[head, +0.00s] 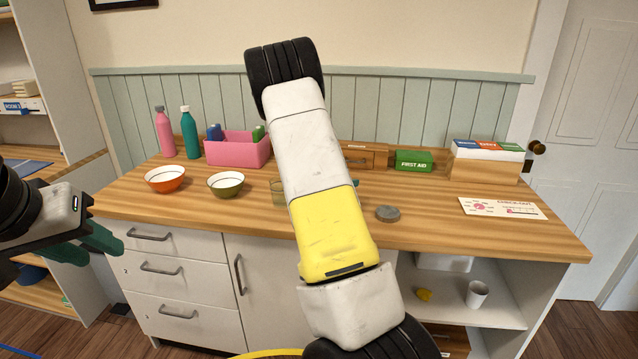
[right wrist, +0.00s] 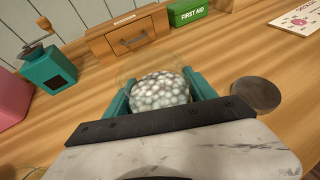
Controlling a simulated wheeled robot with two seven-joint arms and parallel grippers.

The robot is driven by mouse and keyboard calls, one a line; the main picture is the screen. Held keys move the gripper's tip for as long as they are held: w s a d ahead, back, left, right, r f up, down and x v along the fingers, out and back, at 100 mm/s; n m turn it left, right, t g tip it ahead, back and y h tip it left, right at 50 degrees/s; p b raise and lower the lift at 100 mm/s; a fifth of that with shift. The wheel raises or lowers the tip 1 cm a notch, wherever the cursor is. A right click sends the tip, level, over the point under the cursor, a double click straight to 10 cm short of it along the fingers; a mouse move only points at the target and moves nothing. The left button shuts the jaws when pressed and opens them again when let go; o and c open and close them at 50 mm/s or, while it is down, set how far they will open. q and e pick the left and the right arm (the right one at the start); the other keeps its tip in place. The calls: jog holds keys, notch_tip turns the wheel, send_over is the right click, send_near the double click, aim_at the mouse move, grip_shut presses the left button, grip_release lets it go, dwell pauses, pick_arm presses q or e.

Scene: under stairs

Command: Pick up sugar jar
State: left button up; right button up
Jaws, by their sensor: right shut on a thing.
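In the right wrist view, a clear glass jar (right wrist: 160,92) filled with whitish lumps, seemingly the sugar jar, is between the teal fingers of my right gripper (right wrist: 158,98). The gripper is shut on it, one finger on each side. The jar looks upright; I cannot tell whether it touches the counter. A round grey lid (right wrist: 256,95) lies right of it, and also shows in the head view (head: 387,213). In the head view my right arm hides most of the jar and gripper. My left gripper (head: 100,252) is at the left edge, its fingers apart and empty, before the drawers.
The wooden counter (head: 440,230) holds an orange bowl (head: 165,180), a green bowl (head: 226,185), a pink bin (head: 237,150), two bottles, a first aid box (head: 413,160) and a paper card (head: 502,208). A teal grinder (right wrist: 46,68) stands left of the jar. The front right counter is clear.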

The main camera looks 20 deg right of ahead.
jog(key=s+a+r, duration=0.1)
jog(key=s+a, duration=0.8)
jog(key=s, duration=0.4)
jog(key=shift+r, duration=0.3)
jog(key=shift+s, duration=0.1)
dwell(0.5)
jog(key=o, duration=1.3)
grip_shut()
